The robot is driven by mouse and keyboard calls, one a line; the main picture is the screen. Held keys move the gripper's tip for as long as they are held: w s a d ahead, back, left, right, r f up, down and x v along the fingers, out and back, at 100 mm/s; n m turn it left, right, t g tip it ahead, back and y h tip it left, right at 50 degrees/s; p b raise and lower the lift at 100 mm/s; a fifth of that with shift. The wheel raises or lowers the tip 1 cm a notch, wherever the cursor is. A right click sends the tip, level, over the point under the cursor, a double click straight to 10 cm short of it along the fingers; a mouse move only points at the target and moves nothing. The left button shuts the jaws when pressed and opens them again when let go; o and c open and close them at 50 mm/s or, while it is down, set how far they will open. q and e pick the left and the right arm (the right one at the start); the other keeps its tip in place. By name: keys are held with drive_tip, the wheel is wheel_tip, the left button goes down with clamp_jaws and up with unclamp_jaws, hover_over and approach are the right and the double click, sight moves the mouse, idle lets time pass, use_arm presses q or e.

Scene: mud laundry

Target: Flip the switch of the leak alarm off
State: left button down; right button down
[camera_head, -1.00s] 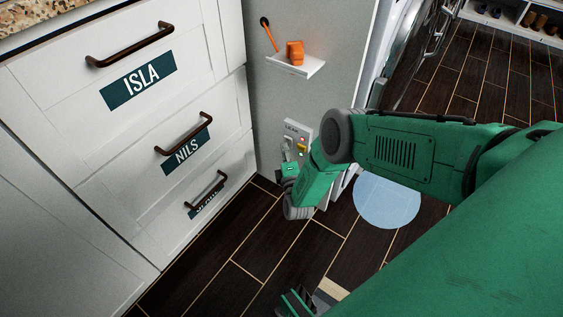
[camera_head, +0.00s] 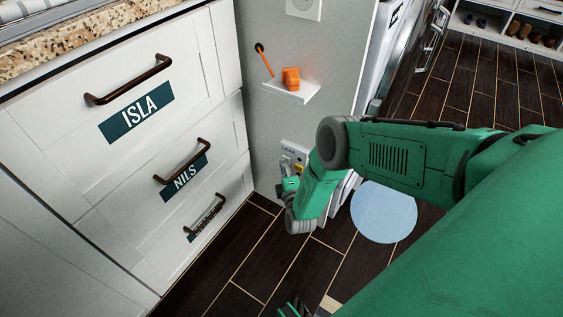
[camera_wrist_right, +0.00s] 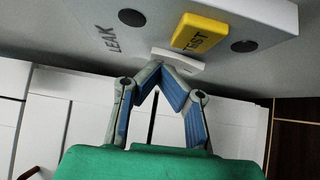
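The leak alarm (camera_head: 293,149) is a pale box on the grey wall below the small shelf, partly hidden by my right arm. In the right wrist view the alarm (camera_wrist_right: 235,15) shows the word LEAK, a yellow TEST button (camera_wrist_right: 200,33) and two dark round spots. A white switch piece (camera_wrist_right: 178,58) sits beside the button. My right gripper (camera_wrist_right: 160,67) has its fingertips together, right at the switch's edge. Nothing shows between them, and I cannot tell if they touch the switch. In the head view this gripper (camera_head: 286,184) is low in front of the alarm.
White drawers labelled ISLA (camera_head: 140,112) and NILS stand to the left. A small wall shelf (camera_head: 292,93) with an orange object (camera_head: 291,78) juts out above the alarm. A pale blue round mat (camera_head: 384,212) lies on the dark floor.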

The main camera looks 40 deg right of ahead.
use_arm(q)
drive_tip(key=shift+s+f, duration=0.1)
drive_tip(key=shift+s, duration=0.15)
use_arm(e)
drive_tip(key=v, duration=1.2)
drive_tip(key=shift+f, duration=0.2)
